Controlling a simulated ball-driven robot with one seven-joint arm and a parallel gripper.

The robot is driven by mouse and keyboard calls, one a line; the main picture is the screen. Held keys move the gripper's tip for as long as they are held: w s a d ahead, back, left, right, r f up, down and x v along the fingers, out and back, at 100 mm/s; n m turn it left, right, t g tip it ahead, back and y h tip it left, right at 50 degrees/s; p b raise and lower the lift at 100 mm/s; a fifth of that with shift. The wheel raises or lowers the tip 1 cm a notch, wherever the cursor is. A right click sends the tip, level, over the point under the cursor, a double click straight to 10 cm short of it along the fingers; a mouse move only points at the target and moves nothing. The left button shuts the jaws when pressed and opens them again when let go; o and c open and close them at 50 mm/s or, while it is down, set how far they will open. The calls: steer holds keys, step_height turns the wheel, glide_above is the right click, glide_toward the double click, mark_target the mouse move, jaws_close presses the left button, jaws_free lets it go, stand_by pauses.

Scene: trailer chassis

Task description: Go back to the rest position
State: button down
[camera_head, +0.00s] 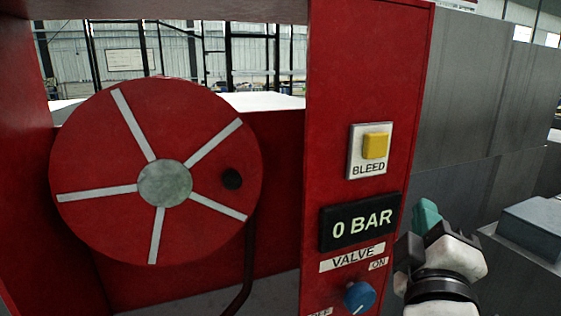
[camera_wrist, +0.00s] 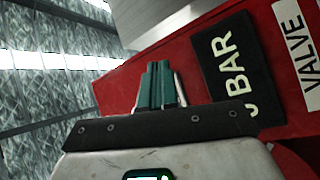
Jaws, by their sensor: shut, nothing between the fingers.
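My gripper (camera_head: 427,214) has teal fingers and is at the right of the red panel in the head view, beside the black display reading "0 BAR" (camera_head: 360,222). In the wrist view the fingers of my gripper (camera_wrist: 157,84) are together with nothing between them. The red panel (camera_head: 365,65) carries a yellow BLEED button (camera_head: 375,146) on a white plate and a blue VALVE knob (camera_head: 359,297) below the display. The display also shows in the wrist view (camera_wrist: 236,60), tilted.
A large red reel (camera_head: 100,150) with white spokes and a grey hub fills the left. Grey metal walls (camera_head: 490,90) stand behind my arm on the right. A grey box (camera_head: 535,228) sits at the far right. A dark hose runs below the reel.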

steer(key=s+d+f+m+g+y, duration=0.1)
steer(key=s+d+f+m+g, duration=0.15)
steer(key=f, duration=0.65)
steer(key=s+d+f+m+g+y, duration=0.15)
steer(key=f+g, duration=0.25)
steer(key=f, duration=0.6)
steer(key=s+d+f+m+g+y, duration=0.1)
steer(key=s+d+f+g, duration=0.2)
steer(key=f, duration=0.6)
steer(key=s+a+f+m+g+y, duration=0.1)
steer(key=s+f+g, duration=0.3)
steer(key=s+f, duration=0.5)
steer(key=s+f+m+g+y, duration=0.3)
steer(key=s+f, duration=0.6)
steer(key=s, duration=0.4)
steer(key=shift+a+g, duration=0.35)
steer(key=shift+g, duration=0.4)
